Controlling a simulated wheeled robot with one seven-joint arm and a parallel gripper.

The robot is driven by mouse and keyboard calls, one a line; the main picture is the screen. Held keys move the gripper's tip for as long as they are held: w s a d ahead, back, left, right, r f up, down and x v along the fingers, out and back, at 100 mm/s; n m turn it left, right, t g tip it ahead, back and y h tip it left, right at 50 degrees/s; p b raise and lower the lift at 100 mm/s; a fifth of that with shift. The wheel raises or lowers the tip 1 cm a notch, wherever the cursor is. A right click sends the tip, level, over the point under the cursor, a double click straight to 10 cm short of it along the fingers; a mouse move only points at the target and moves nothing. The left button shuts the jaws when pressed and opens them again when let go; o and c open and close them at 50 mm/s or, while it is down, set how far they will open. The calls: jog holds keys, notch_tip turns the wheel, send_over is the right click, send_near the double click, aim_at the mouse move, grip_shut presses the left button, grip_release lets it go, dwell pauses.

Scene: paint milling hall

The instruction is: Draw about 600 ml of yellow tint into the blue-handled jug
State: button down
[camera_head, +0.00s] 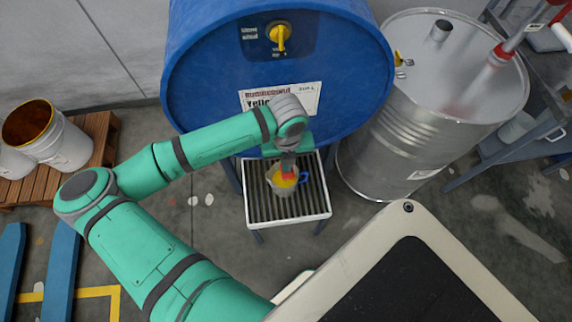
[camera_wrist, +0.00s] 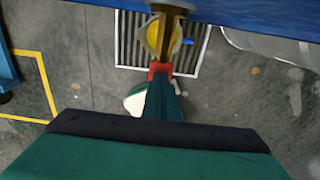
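The blue drum (camera_head: 345,75) lies with its labelled end facing me; "Yello" can be read on the label (camera_head: 305,98). The jug (camera_head: 283,182) stands on the slatted drip tray (camera_head: 318,212) below the drum, its blue handle (camera_head: 303,177) to the right. Yellow shows inside the jug; its level cannot be read. In the wrist view, yellow in the jug (camera_wrist: 155,38) shows below a brass tap (camera_wrist: 172,8). My gripper (camera_head: 288,165) is just above the jug, by a red part (camera_wrist: 160,70) that may be the tap lever. Its fingers are largely hidden, so its grip is unclear.
A steel drum (camera_head: 400,150) stands close on the right, with a red-ended pipe on top. White buckets (camera_head: 65,145) stand on a wooden pallet (camera_head: 98,128) at left. A blue rack (camera_head: 505,150) is at far right. Open floor lies left of the tray.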

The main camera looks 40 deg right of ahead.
jog(key=shift+r, duration=0.1)
dwell(0.4)
notch_tip(320, 180, up, 7)
dwell(0.5)
dwell(0.5)
